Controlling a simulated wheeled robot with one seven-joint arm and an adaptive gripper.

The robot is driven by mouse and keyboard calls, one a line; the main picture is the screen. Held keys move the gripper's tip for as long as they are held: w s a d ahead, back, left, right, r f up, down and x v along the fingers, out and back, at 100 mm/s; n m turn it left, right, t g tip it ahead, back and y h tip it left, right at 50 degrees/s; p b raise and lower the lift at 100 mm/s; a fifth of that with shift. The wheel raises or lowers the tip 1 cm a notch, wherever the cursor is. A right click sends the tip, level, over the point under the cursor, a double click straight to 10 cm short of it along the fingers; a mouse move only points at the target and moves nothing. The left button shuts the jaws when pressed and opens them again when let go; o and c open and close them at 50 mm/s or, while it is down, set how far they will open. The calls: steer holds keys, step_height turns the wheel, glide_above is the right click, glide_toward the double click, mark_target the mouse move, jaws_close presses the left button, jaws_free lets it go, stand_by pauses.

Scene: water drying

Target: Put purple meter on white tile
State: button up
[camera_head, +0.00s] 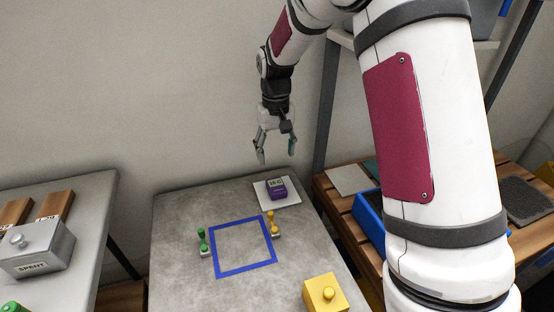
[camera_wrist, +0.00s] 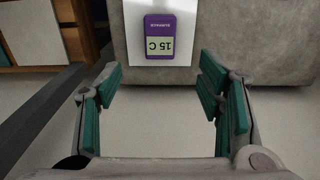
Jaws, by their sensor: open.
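The purple meter (camera_head: 277,191) rests on the white tile (camera_head: 292,200) near the back right of the grey table in the head view. In the wrist view the meter (camera_wrist: 158,47) shows a pale display reading "15 C", with the tile (camera_wrist: 133,59) around it. My gripper (camera_head: 275,163) is open and empty, above and behind the tile. In the wrist view its teal-padded fingers (camera_wrist: 163,85) are spread wide. The meter is beyond the fingertips and apart from them.
A blue square outline (camera_head: 243,270) lies on the grey table (camera_head: 180,285), with green (camera_head: 202,240) and yellow (camera_head: 270,222) pegs at its sides. A yellow box with a knob (camera_head: 325,295) stands at the front right. A grey "SPENT" box (camera_head: 38,252) stands on the left table. A wooden slatted bench (camera_head: 345,209) is at right.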

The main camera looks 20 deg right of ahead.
steer(key=shift+r, duration=0.35)
steer(key=s+r, duration=1.5)
steer(key=s, duration=0.5)
steer(key=s+f, duration=0.1)
steer(key=s, duration=2)
steer(key=shift+s+d+t, duration=0.25)
steer(key=shift+t, duration=0.05)
step_height(320, 180, up, 22)
steer(key=t+p, duration=0.3)
steer(key=p, duration=1.7)
steer(key=shift+t, duration=0.3)
steer(key=shift+w+a, duration=0.1)
